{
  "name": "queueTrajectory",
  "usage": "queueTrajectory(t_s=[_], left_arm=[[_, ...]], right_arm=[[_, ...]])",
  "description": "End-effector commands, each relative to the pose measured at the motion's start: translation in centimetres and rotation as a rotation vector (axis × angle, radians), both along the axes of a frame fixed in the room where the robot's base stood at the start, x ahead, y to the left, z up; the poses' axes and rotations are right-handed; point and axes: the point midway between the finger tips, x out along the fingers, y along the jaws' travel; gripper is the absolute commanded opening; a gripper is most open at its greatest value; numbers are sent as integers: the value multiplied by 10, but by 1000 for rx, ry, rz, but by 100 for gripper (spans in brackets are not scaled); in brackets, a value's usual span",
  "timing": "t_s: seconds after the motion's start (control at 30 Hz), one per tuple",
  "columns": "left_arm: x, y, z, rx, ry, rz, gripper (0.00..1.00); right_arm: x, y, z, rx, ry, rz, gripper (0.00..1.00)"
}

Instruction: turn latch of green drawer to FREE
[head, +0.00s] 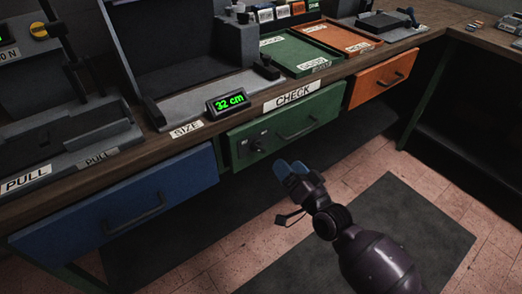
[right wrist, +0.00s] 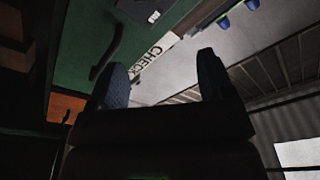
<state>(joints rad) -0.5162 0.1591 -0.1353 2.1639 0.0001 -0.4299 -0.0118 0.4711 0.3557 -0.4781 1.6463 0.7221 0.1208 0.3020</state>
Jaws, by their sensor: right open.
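The green drawer (head: 286,128) is shut under the bench, below the CHECK label (head: 294,96). Its dark latch (head: 257,145) sits on the left part of its front, left of the bar handle (head: 298,130). The latch's lettering is too small to read. My right gripper (head: 291,168) is open and empty, in front of and below the drawer, apart from the latch and handle. In the right wrist view the gripper's fingers (right wrist: 160,80) are spread, with the green drawer front (right wrist: 84,52) and its handle (right wrist: 107,50) beyond them at upper left. My left gripper is not in view.
A blue drawer (head: 120,200) is at the left and an orange drawer (head: 382,80) at the right, both shut. The floor around a dark mat (head: 365,240) is free.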

Motion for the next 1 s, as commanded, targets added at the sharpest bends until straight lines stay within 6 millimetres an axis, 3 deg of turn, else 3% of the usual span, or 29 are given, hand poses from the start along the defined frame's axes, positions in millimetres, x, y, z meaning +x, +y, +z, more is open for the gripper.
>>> queueTrajectory(t_s=[0.2,0.37,1.0], left_arm=[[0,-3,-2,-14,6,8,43],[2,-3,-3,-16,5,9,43],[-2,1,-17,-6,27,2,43]], right_arm=[[-4,10,-13,65,175,65,74],[0,15,-16,67,196,73,74],[74,68,-17,65,194,73,74]])
